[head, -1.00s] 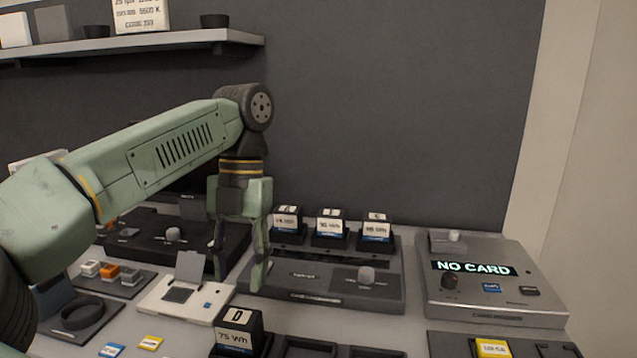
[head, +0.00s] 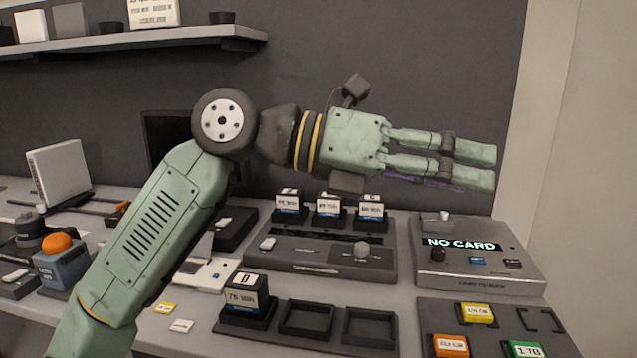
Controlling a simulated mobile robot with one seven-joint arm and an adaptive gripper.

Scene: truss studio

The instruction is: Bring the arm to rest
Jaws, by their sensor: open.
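My arm is bent at its dark wrist joint, and its green end stretches to the right in the head view. My gripper (head: 476,165) points right, level, well above the bench. Its two fingers are apart with nothing between them. It hangs in front of the dark wall, above the battery charger and the grey card reader. No object touches the fingers.
A charger (head: 325,254) holds several labelled batteries. The card reader (head: 478,280) reads NO CARD. Battery D (head: 246,297) stands in a tray with two empty slots. Coloured cards (head: 478,313) lie front right.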

